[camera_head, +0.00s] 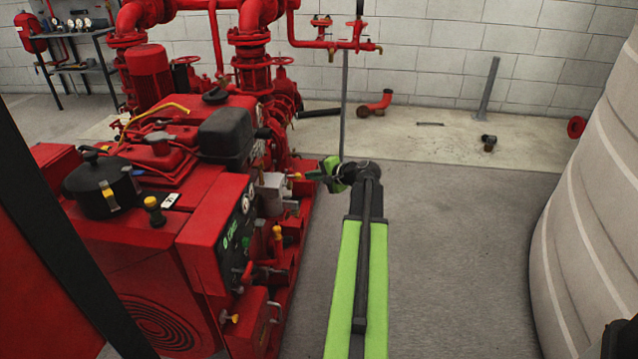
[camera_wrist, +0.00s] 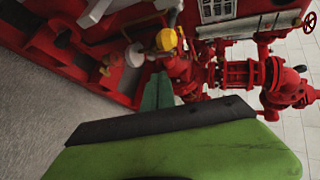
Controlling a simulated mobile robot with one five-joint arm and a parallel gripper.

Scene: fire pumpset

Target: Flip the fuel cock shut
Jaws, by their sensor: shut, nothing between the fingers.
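My gripper (camera_head: 328,174) is shut and empty at the end of my arm, to the right of the red pumpset (camera_head: 205,228). In the wrist view, a large green part of mine with a black edge fills the bottom. A small yellow part (camera_head: 295,176) sits on the pumpset's right side, left of my gripper with a gap between. A yellow part also shows in the wrist view (camera_wrist: 166,39), beside a pale round part (camera_wrist: 134,55). I cannot tell for sure which part is the fuel cock, or its lever position.
A yellow-topped fitting (camera_head: 277,232) stands beside the control panel (camera_head: 237,232). Red pipework (camera_head: 252,60) rises behind the engine. A large pale tank (camera_head: 590,190) stands at the right. A red elbow pipe (camera_head: 378,102) lies by the wall.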

